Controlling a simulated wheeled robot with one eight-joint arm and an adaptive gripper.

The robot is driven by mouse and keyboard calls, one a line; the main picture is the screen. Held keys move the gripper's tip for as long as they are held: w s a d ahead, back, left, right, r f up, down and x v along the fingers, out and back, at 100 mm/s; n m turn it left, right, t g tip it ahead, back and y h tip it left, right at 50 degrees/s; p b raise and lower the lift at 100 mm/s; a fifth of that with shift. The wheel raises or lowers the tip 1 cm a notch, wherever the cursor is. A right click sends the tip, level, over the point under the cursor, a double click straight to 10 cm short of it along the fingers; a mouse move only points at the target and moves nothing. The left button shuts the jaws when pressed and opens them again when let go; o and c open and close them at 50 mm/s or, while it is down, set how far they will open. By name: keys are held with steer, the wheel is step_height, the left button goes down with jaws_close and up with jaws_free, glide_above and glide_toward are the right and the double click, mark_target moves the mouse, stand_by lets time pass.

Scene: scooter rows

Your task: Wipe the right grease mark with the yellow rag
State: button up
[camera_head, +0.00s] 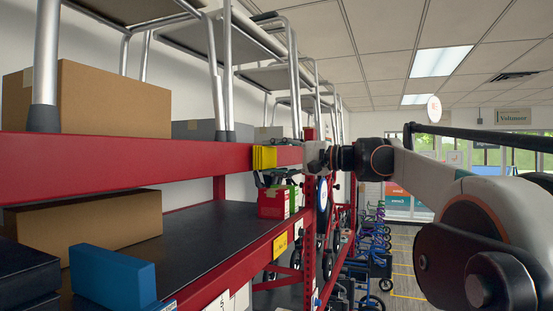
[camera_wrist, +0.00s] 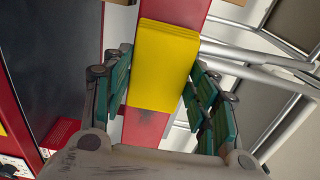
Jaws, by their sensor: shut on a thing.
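The yellow rag (camera_head: 264,158) is a folded block against the front of the upper red shelf beam (camera_head: 110,165), near the beam's far end. In the wrist view the yellow rag (camera_wrist: 163,65) lies over the red beam (camera_wrist: 180,10), between the green-padded fingers of my gripper (camera_wrist: 160,70). My gripper (camera_head: 266,178) is shut on the rag, with its fingers on either side.
Metal-legged walkers (camera_head: 225,60) stand on the upper shelf beside a cardboard box (camera_head: 110,95). The lower shelf holds another cardboard box (camera_head: 100,225), a blue box (camera_head: 112,275) and a red-and-green box (camera_head: 274,203). Scooters or rollators (camera_head: 375,240) line the aisle.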

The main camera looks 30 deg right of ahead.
mark_target(276, 157)
steer(key=shift+w+a, duration=0.3)
steer(key=shift+w, duration=0.1)
steer(key=shift+d, duration=0.1)
steer(key=shift+w+d+p, duration=0.4)
steer(key=shift+w+d, duration=0.15)
steer(key=shift+d, duration=0.2)
steer(key=shift+w+d+p, duration=0.35)
steer(key=shift+w+d, duration=0.2)
steer(key=shift+d, duration=0.2)
steer(key=w+d+p, duration=0.3)
steer(key=w+d, duration=0.2)
steer(key=d, duration=0.1)
steer(key=shift+w+p, duration=0.15)
steer(key=shift+p, duration=0.25)
steer(key=shift+s+a+b, duration=0.65)
steer(key=shift+s+a, duration=0.65)
steer(key=shift+a, duration=0.25)
steer(key=shift+s+a+b, duration=0.6)
steer(key=shift+s+a, duration=0.65)
steer(key=shift+a, duration=0.3)
